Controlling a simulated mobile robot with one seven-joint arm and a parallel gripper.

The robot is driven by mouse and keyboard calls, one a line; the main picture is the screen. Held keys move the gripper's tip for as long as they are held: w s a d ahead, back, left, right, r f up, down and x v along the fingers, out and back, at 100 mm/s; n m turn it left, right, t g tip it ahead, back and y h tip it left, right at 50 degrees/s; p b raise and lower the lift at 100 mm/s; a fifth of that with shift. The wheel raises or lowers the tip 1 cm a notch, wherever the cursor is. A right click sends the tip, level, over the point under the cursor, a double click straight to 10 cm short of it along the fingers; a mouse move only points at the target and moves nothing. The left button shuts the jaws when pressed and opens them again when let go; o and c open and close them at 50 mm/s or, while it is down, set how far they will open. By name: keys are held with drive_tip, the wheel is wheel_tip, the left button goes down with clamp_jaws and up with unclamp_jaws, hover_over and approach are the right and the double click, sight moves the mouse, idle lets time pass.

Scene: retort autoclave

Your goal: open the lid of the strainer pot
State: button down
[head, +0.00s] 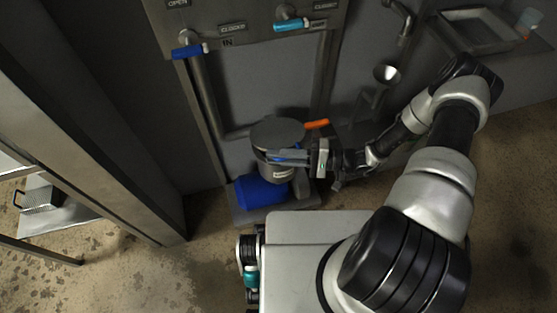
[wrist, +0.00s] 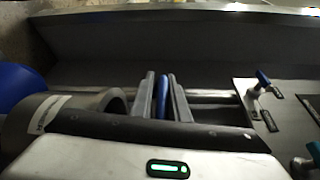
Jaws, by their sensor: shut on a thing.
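The strainer pot (head: 277,170) is a grey cylinder with a pale label, standing low against the wall. Its dark round lid (head: 277,132) is at the top in the head view; I cannot tell whether it is raised at all. My gripper (head: 290,158) reaches in from the right, in front of the pot just below the lid. In the wrist view my gripper (wrist: 163,97) is shut on a narrow blue handle (wrist: 163,84), which stands between its two fingers. The pot body (wrist: 70,108) lies at the left of that view, its lower part hidden by my wrist.
A blue cylinder (head: 262,192) lies below the pot. An orange handle (head: 316,124) sticks out right of the lid. Blue (head: 188,51) and light-blue (head: 291,25) valve levers are on the panel above. A steel frame (head: 95,130) stands left.

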sight(271, 142)
drive_tip(key=w+a+r+m+g+h+p, duration=0.1)
drive_tip(key=w+a+r+m, duration=0.1)
drive_tip(key=w+r+m, duration=0.2)
drive_tip(key=w+a+r+m+g+h+p, duration=0.1)
drive_tip(key=w+r+m, duration=0.3)
drive_tip(key=w+r, duration=0.6)
drive_tip(key=shift+w+a+r+g+h, duration=0.15)
drive_tip(key=shift+w+a+g+h, duration=0.35)
drive_tip(key=shift+w+a, duration=0.7)
drive_tip(key=shift+w+d, duration=0.3)
drive_tip(key=shift+d, duration=0.05)
